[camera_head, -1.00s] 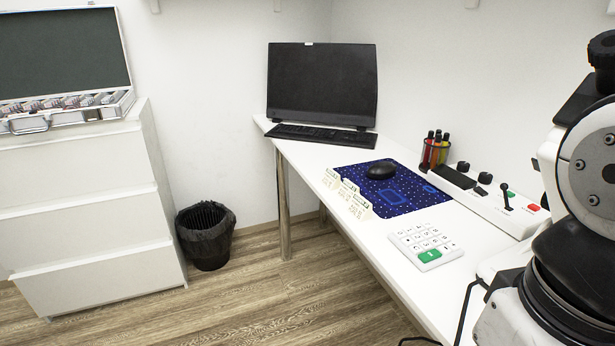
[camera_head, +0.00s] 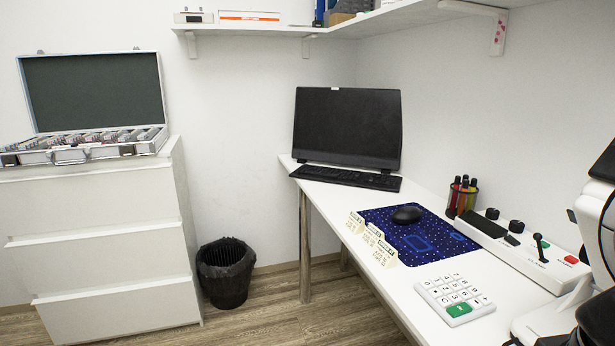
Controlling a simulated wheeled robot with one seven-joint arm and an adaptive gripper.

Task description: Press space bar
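A black keyboard (camera_head: 346,177) lies at the far end of the white desk (camera_head: 334,204), in front of a dark monitor (camera_head: 346,127). The space bar is too small to make out at this distance. My gripper is not in view. Part of my arm shows at the right edge, well apart from the keyboard.
A blue mouse pad (camera_head: 425,243) with a black mouse (camera_head: 407,214), small white cards (camera_head: 370,238), a white keypad (camera_head: 454,298), a pen cup (camera_head: 462,197) and a control box (camera_head: 520,250) occupy the desk. A bin (camera_head: 226,273) stands beside white drawers (camera_head: 100,245). A shelf (camera_head: 400,18) hangs above.

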